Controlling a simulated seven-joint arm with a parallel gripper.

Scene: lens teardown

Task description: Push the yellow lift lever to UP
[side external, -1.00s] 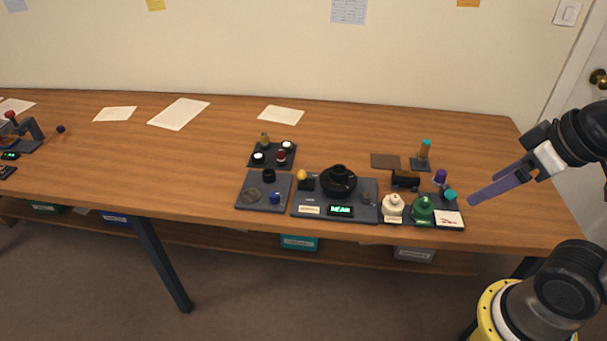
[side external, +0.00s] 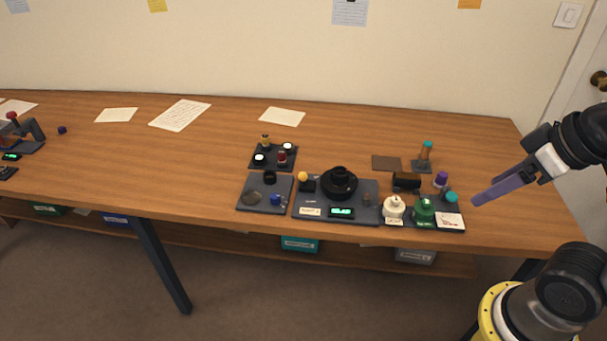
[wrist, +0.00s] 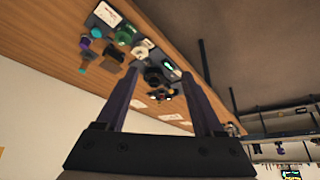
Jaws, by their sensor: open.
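The yellow lift lever shows as a small yellow ball knob (side external: 303,176) beside a small black block, at the left of the black round lens stand (side external: 339,183) on a dark base plate. A lit green display (side external: 341,212) sits at the front of that plate; its text is too small to read surely. My gripper (side external: 476,200) is at the right, above the table and well apart from the lever, with nothing between its jaws. In the wrist view its two purple fingers (wrist: 160,95) stand apart, with the work plates beyond them.
Papers lie at the back; the table's middle left is clear.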

